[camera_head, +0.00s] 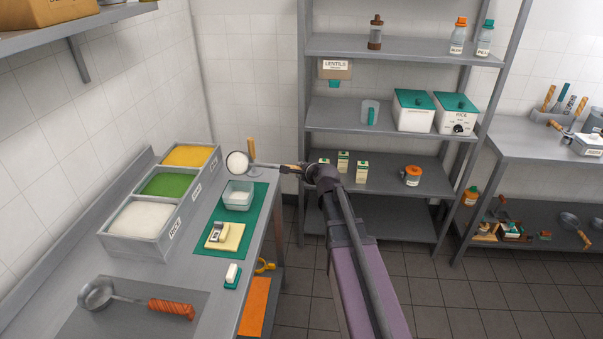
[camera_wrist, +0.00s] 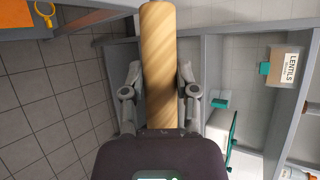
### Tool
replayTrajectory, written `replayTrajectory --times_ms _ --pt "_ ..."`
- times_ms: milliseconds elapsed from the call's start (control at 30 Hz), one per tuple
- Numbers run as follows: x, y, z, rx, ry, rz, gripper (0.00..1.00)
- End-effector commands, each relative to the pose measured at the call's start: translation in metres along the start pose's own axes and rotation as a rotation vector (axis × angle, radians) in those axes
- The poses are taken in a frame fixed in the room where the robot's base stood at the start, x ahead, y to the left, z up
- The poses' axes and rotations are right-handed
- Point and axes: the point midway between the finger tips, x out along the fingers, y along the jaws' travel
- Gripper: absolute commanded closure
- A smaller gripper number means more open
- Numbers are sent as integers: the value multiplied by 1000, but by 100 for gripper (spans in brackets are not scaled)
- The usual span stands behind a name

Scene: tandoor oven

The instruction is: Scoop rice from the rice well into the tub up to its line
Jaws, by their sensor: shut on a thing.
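My gripper (camera_head: 303,171) is shut on a tan wooden handle (camera_wrist: 160,65), with one finger on each side of it in the wrist view. In the head view a thin shaft runs left from my gripper to a round scoop bowl (camera_head: 237,163), which shows white inside, apparently rice. The bowl is in the air near the far end of the counter. The pale tub (camera_head: 238,196) sits on a green mat (camera_head: 259,211), below the bowl in the picture. Its line cannot be made out. The rice well (camera_head: 140,218), labelled RICE, is the nearest of three wells and holds white rice.
Green (camera_head: 168,185) and yellow (camera_head: 190,155) wells adjoin the rice. A yellow block with a small device (camera_head: 225,236) shares the mat. A wooden upright object (camera_head: 251,149) stands near the bowl. Shelving (camera_head: 400,108) stands behind my arm.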

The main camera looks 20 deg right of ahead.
Motion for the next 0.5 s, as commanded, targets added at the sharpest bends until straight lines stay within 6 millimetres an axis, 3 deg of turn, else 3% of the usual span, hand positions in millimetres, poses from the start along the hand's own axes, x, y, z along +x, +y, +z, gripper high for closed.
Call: replayTrajectory --times_ms 500 --pt "-2 5 2 -60 -1 -94 100"
